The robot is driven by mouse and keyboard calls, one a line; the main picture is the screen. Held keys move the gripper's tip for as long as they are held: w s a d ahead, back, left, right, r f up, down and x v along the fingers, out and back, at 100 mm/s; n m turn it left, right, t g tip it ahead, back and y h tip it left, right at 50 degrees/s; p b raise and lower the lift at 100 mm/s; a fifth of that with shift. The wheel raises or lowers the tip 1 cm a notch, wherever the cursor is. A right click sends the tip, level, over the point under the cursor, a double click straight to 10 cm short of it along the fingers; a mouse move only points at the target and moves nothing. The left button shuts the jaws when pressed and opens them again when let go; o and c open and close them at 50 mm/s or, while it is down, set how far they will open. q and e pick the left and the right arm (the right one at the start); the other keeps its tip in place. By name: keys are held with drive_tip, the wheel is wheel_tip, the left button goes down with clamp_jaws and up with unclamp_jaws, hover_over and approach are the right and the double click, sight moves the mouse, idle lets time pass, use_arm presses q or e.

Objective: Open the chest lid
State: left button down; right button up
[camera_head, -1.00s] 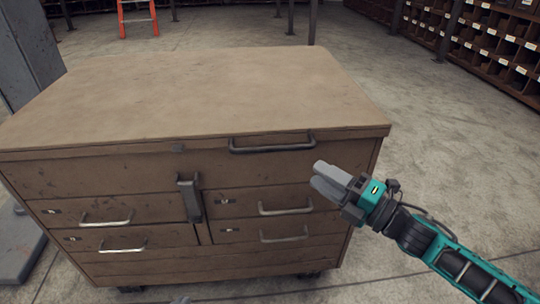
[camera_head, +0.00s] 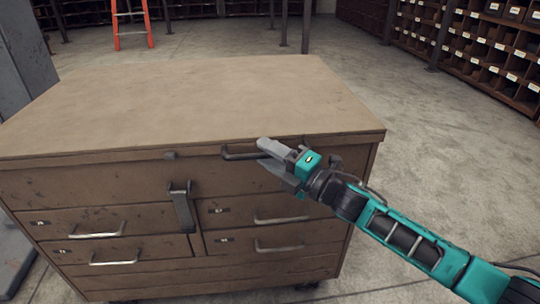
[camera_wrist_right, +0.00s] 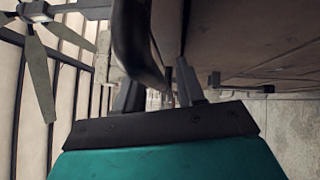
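The chest is a worn brown cabinet with a flat lid (camera_head: 190,100), which lies shut on top. A dark bar handle (camera_head: 238,155) sits on the front just under the lid edge, partly hidden behind my right gripper (camera_head: 273,158). My right gripper is open, with its grey fingers apart, at the right part of this handle. In the right wrist view the dark handle (camera_wrist_right: 138,45) passes very close to the fingers (camera_wrist_right: 158,90). I cannot tell whether they touch it. My left gripper is not in view.
Below are several drawers with metal handles (camera_head: 97,229) and a dark upright latch (camera_head: 182,206) at the middle of the front. A grey cabinet (camera_head: 25,55) stands at the left. The floor (camera_head: 440,155) to the right is clear up to shelves (camera_head: 480,45).

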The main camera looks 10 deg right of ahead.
clamp_jaws()
idle(0.3)
idle(0.3)
